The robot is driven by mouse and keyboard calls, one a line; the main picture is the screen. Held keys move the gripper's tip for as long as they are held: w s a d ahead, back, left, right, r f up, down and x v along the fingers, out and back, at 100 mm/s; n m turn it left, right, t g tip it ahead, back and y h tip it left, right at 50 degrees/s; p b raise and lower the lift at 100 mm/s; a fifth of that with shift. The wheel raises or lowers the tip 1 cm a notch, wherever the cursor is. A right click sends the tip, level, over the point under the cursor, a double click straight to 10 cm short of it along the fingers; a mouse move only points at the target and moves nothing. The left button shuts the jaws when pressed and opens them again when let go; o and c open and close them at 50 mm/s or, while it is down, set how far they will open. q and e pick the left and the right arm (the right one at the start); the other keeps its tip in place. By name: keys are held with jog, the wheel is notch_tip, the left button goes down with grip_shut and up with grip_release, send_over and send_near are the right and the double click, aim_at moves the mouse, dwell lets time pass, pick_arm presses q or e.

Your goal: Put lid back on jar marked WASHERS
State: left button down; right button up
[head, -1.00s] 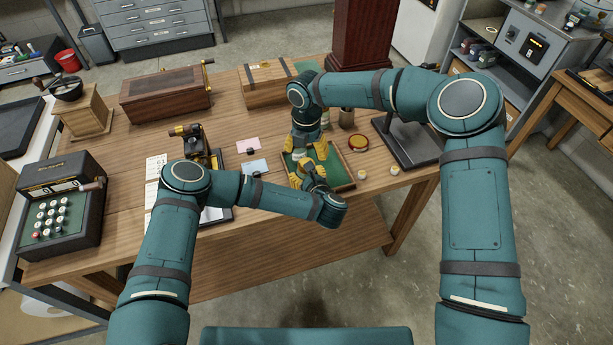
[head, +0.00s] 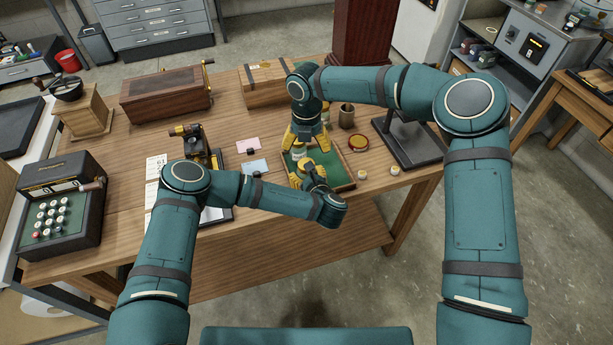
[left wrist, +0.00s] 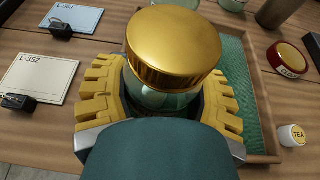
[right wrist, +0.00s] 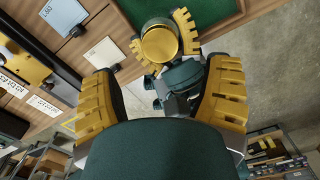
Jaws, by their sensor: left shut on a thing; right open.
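A glass jar (left wrist: 165,98) stands between the yellow fingers of my left gripper (head: 308,180), which is shut on it. A broad gold lid (left wrist: 175,45) sits on top of the jar's mouth; it also shows in the right wrist view (right wrist: 159,44). I cannot tell whether it is screwed tight, and no marking on the jar is readable. My right gripper (head: 306,146) is open and empty, just behind and above the jar, with its fingers apart from the lid. The fingers hide much of the jar in the head view.
The jar is at the green-lined wooden tray (head: 348,188). A metal cup (head: 346,116) stands behind. Cards (left wrist: 40,78) lie to the left.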

aim_at(306, 174)
jog(key=shift+f, duration=3.2)
grip_shut()
jog(key=shift+s+m, duration=0.1)
jog(key=shift+m, duration=1.3)
jog(key=shift+c, duration=1)
grip_release()
